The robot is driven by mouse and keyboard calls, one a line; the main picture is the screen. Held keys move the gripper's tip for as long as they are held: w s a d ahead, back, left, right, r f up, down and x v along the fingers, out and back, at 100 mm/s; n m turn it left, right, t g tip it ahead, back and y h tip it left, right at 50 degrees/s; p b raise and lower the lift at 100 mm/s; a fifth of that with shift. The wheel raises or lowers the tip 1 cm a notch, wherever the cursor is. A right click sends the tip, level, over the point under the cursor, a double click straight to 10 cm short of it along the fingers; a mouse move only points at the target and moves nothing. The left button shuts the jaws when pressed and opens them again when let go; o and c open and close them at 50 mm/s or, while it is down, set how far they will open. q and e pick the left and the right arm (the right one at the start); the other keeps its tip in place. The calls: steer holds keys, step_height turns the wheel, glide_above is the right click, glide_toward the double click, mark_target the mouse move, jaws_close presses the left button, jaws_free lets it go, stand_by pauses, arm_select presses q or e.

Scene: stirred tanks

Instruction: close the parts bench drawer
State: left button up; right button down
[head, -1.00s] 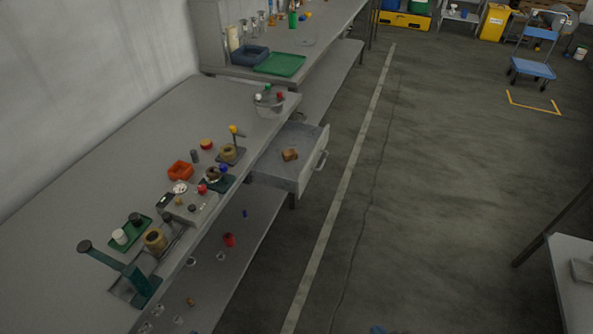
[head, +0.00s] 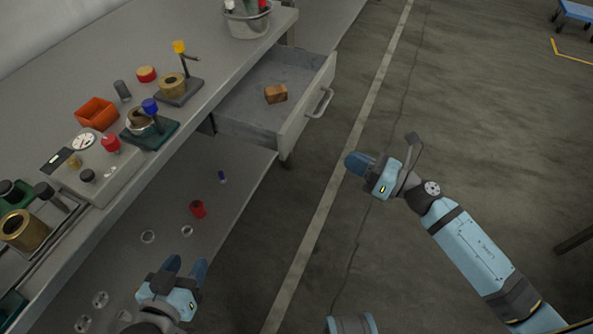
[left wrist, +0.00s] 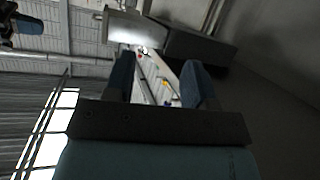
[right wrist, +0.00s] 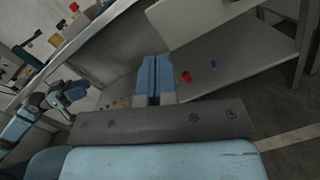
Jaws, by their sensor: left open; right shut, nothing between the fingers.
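The parts bench drawer (head: 300,112) stands pulled out from the bench in the head view, with a bar handle (head: 320,102) on its front. A brown block (head: 276,93) lies inside it. My left gripper (head: 187,268) is open and empty, low at the bottom left near the lower shelf, well apart from the drawer. My right gripper (head: 356,163) is shut with nothing in it, over the floor to the right of and below the handle, not touching it. In the right wrist view its fingers (right wrist: 156,78) are together. The left wrist view shows the parted left fingers (left wrist: 160,82).
The bench top (head: 95,85) carries an orange tray (head: 97,113), a gauge box (head: 100,170), small stands and a metal bucket (head: 247,20). The lower shelf (head: 160,205) holds a red cup (head: 198,209) and small parts. The floor (head: 430,110) right of the drawer is clear.

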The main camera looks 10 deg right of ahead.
step_height(320, 180, down, 2)
steer(key=n+g+b, duration=0.1)
steer(key=n, duration=0.2)
steer(key=n+g+b, duration=0.1)
steer(key=n, duration=0.2)
glide_toward(287, 144)
steer(key=x, duration=0.7)
steer(key=shift+w+a, duration=0.1)
steer(key=shift+a, duration=0.05)
arm_select(q)
steer(key=shift+d+f+t, duration=0.3)
steer(key=shift+f, duration=0.25)
arm_select(e)
steer(key=shift+a, duration=0.1)
arm_select(q)
steer(key=shift+w, duration=0.1)
